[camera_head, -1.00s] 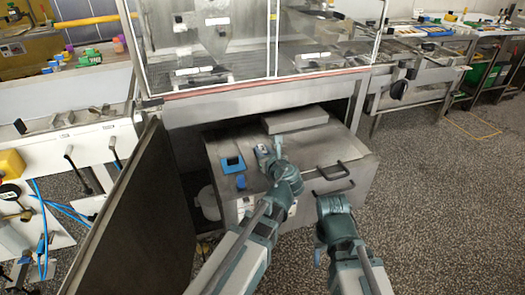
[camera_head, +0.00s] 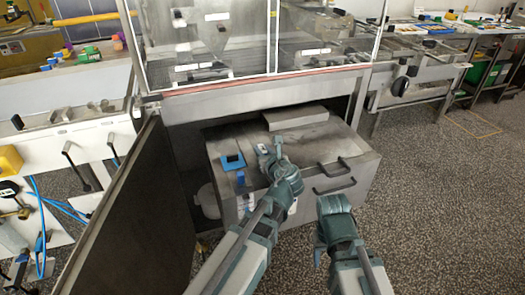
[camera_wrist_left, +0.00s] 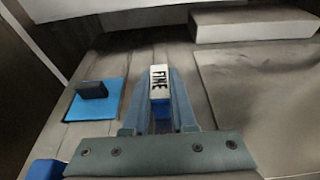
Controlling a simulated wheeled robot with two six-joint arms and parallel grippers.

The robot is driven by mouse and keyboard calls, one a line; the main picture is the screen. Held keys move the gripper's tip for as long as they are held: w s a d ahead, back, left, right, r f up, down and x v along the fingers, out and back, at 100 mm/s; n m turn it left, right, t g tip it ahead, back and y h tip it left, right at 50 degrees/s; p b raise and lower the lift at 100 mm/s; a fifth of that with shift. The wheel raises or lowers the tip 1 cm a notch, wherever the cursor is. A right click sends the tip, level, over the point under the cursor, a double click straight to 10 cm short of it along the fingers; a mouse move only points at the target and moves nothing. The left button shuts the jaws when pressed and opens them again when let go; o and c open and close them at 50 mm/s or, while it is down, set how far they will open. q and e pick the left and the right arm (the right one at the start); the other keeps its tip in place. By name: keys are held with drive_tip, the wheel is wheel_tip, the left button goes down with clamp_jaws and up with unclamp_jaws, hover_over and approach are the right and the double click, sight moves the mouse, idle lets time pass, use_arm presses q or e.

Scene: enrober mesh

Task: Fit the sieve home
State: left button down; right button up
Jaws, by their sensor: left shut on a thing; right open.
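My left gripper (camera_head: 266,153) is over the top of the metal cabinet. In the left wrist view its fingers (camera_wrist_left: 159,100) are shut on a small blue piece with a white face and dark lettering (camera_wrist_left: 159,78), which may be the sieve's tag or handle. The rest of that piece is hidden, and I cannot tell whether it touches the cabinet top. My right gripper (camera_head: 318,254) hangs low in front of the cabinet, empty and open; its fingers are hard to see.
A blue square plate (camera_head: 232,161) with a dark block lies left of my left gripper. A blue upright piece (camera_head: 240,179) stands nearer. A grey slab (camera_head: 295,118) lies behind, and a black handle (camera_head: 334,182) is on the right. An open door (camera_head: 120,220) flanks the left.

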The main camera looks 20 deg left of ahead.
use_arm(q)
drive_tip(key=shift+f, duration=0.25)
drive_tip(key=c, duration=0.6)
unclamp_jaws()
drive_tip(key=shift+c, duration=0.2)
drive_tip(key=shift+s, duration=0.1)
